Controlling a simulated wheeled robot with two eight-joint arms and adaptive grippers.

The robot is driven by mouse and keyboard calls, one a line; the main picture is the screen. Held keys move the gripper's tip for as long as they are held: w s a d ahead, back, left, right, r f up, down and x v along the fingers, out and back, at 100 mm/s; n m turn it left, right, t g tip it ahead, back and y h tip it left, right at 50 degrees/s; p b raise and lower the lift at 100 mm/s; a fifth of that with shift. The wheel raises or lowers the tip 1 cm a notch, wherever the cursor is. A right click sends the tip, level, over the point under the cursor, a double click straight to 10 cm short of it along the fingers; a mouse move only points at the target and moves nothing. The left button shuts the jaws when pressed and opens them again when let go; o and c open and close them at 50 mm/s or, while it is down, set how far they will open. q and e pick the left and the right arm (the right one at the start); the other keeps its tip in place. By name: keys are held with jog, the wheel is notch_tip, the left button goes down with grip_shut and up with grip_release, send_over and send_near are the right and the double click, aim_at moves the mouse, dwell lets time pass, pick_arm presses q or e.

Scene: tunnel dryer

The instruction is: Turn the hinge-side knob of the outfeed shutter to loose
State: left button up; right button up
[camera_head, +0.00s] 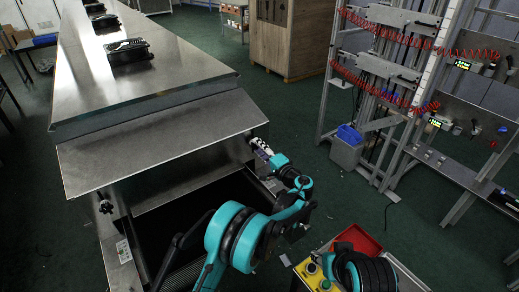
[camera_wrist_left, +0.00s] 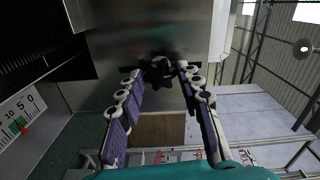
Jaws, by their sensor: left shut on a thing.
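The outfeed shutter (camera_head: 160,150) is a bare metal sheet sloping out over the dark opening at the dryer's near end. One black knob (camera_head: 104,207) shows at the left of the opening. My left gripper (camera_head: 256,143) is at the right side of the opening, beneath the shutter's right corner. In the left wrist view another black lobed knob (camera_wrist_left: 158,72) sits between the fingertips of my left gripper (camera_wrist_left: 157,70), against a metal face. The fingers are shut on it. Its turn position cannot be read. My right gripper is not in view.
A scale with a green and red mark (camera_wrist_left: 20,122) is at the left of the wrist view. The dark outfeed opening (camera_head: 180,220) lies below the shutter. A red tray (camera_head: 358,240) on a cart stands at the lower right. A rack with red coiled hoses (camera_head: 385,70) stands beyond.

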pick_arm(q)
jog(key=n, duration=0.6)
jog(key=shift+n, duration=0.3)
dwell(0.5)
jog(key=o, duration=1.1)
jog(key=shift+o, duration=0.2)
jog(key=shift+s, duration=0.1)
jog(key=v, duration=0.7)
jog(key=shift+d, duration=0.15)
jog(key=shift+s, duration=0.15)
